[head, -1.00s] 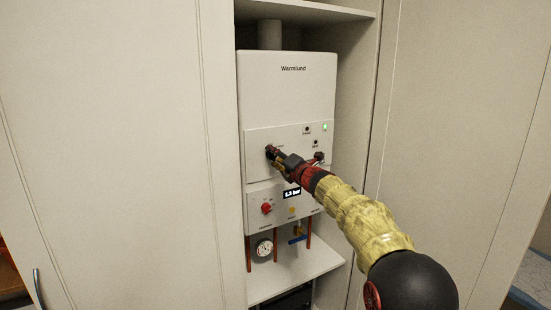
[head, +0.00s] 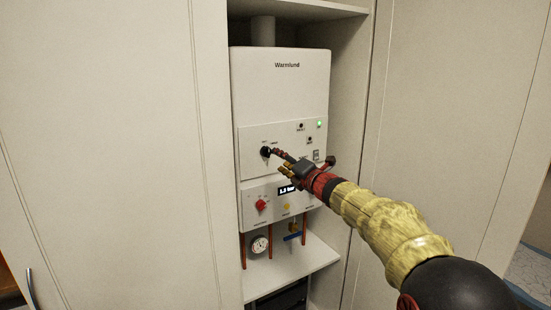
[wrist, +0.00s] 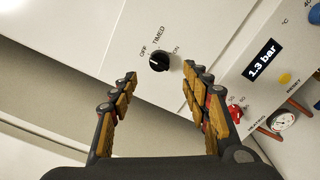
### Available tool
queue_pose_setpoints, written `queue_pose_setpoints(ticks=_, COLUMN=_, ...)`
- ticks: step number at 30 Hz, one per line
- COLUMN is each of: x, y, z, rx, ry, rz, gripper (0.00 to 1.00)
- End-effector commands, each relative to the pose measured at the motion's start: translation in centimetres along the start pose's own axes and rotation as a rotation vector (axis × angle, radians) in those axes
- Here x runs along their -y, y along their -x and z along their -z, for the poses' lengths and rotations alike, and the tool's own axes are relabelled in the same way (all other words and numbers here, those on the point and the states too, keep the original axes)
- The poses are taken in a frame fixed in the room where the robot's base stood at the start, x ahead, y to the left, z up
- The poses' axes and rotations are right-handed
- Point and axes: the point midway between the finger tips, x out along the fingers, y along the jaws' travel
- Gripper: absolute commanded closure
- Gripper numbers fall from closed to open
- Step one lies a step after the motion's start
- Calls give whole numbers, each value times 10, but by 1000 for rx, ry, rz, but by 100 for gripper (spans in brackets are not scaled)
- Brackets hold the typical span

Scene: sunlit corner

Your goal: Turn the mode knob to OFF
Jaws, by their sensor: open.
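The mode knob (head: 265,152) is a small round black knob on the boiler's white front panel. It also shows in the wrist view (wrist: 159,62), with OFF, TIMED and ON printed around it. A pale mark shows on its left side, roughly towards OFF; I cannot tell exactly where it points. My gripper (head: 280,160) is open and empty, to the right of the knob in the head view. In the wrist view my gripper's fingers (wrist: 160,73) are spread on either side below the knob, apart from it.
The white boiler (head: 280,95) stands in a cabinet with panels on both sides. Below the knob are a red heating knob (head: 261,205), a pressure display (wrist: 263,60), a yellow button (wrist: 285,78) and a gauge (head: 260,245). A green light (head: 320,124) glows at upper right.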

Motion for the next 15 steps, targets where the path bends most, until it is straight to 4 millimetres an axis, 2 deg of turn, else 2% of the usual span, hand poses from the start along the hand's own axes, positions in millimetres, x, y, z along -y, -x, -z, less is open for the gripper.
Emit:
queue_pose_setpoints(ticks=6, x=0, y=28, z=0, rx=0, ry=0, rz=0, gripper=53)
queue_pose_setpoints(ticks=15, x=0, y=38, z=0, rx=-1, ry=0, rz=-1, gripper=53)
